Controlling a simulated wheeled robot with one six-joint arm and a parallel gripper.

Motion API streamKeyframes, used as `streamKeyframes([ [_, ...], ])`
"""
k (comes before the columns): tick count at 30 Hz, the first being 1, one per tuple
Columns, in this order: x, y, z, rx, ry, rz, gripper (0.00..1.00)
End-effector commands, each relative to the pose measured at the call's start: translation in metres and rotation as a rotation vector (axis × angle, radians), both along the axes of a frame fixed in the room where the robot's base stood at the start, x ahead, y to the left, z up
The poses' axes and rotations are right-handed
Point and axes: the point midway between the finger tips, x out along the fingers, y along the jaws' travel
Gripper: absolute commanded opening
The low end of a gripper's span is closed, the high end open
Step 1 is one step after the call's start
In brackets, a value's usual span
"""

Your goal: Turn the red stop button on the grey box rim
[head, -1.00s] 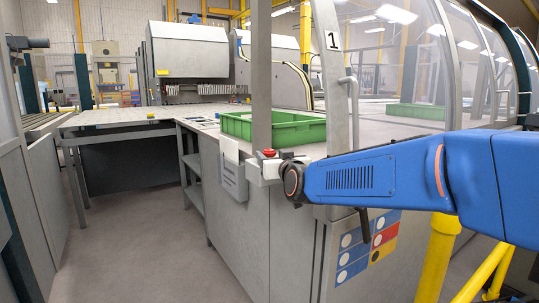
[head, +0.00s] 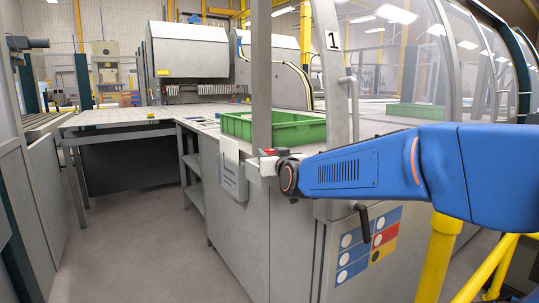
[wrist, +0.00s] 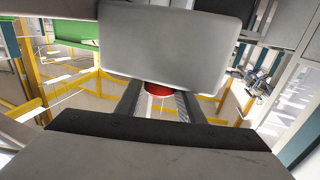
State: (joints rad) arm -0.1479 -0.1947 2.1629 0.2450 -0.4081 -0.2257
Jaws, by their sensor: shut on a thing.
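The red stop button (wrist: 158,89) shows in the wrist view between the two dark fingers of my gripper (wrist: 160,104). The fingers are shut on it. Its far side is hidden by the grey box (wrist: 170,45), which fills the upper middle of that view. In the head view a small part of the red button (head: 269,152) shows just above my wrist, at the corner of the grey machine. The fingers are mostly hidden there behind my blue arm.
A green crate (head: 290,133) stands on the machine top behind the button. A grey post (head: 261,80) rises close by. A document holder (head: 232,175) hangs at the left. A curved clear guard (head: 430,60) stands at the right. The floor at left is clear.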

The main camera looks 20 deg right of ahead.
Motion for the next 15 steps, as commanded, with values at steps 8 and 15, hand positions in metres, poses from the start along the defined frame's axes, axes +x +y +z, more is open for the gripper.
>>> streamKeyframes([
  [8,-0.0001,0.0008,0.0000,0.002,0.000,-0.023,0.12],
  [15,-0.0001,0.0018,-0.0004,0.002,0.001,-0.079,0.12],
])
